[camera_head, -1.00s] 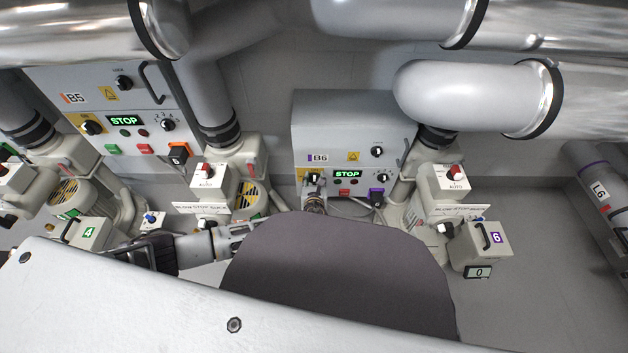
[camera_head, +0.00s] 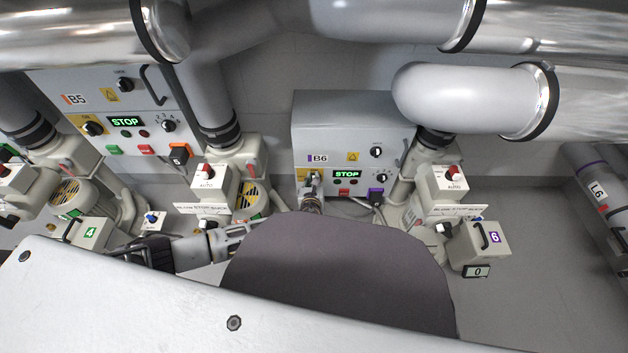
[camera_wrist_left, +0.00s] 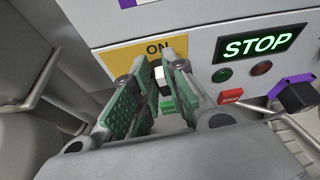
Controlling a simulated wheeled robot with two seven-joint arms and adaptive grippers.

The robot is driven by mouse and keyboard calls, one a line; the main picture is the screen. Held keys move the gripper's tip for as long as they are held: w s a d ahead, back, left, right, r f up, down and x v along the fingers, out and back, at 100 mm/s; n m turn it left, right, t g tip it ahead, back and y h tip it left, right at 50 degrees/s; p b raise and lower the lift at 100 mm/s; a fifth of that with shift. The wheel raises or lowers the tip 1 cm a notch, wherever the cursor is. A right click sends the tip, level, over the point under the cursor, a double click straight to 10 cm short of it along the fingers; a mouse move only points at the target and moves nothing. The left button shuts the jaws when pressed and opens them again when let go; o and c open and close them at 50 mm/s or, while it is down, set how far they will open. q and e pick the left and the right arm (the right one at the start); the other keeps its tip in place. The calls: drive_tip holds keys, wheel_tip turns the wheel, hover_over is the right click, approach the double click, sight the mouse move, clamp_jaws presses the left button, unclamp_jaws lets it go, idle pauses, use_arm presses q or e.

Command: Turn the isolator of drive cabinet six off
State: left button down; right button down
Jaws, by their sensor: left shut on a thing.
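Drive cabinet six is the grey box marked B6 (camera_head: 345,133) in the middle of the head view, with a lit green STOP display (camera_head: 346,174). Its isolator sits at the left of the cabinet front, on a yellow plate (camera_wrist_left: 125,55) that reads ON above the knob. My left gripper (camera_head: 312,190) is at this isolator. In the left wrist view, the fingers (camera_wrist_left: 155,85) stand on both sides of the isolator knob (camera_wrist_left: 160,77) and are shut on it. The fingers hide part of the knob, so its exact angle cannot be told. My right gripper is not in view.
A green button (camera_wrist_left: 167,105) is close below the knob. A red button (camera_wrist_left: 231,96) and a purple-backed black connector (camera_wrist_left: 297,96) are to the right. Cabinet B5 (camera_head: 75,97) stands at the left. Large pipes (camera_head: 470,95) cross above. Open floor (camera_head: 560,230) lies at the right.

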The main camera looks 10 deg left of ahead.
use_arm(q)
drive_tip(key=shift+s+a+f+n+t+h+b, duration=0.1)
drive_tip(key=shift+a+f+n+t+h+b, duration=0.2)
drive_tip(key=shift+n+h, duration=0.55)
drive_tip(key=shift+s+a+f+n+t+h+b, duration=0.1)
drive_tip(key=shift+a+n+t+h+b, duration=0.3)
drive_tip(key=shift+n, duration=0.65)
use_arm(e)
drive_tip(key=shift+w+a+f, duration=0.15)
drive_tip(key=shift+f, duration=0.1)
use_arm(q)
drive_tip(key=shift+a, duration=0.1)
drive_tip(key=shift+r, duration=0.1)
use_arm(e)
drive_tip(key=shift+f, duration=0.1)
use_arm(q)
drive_tip(key=c, duration=1.4)
unclamp_jaws()
drive_tip(key=shift+c, duration=0.2)
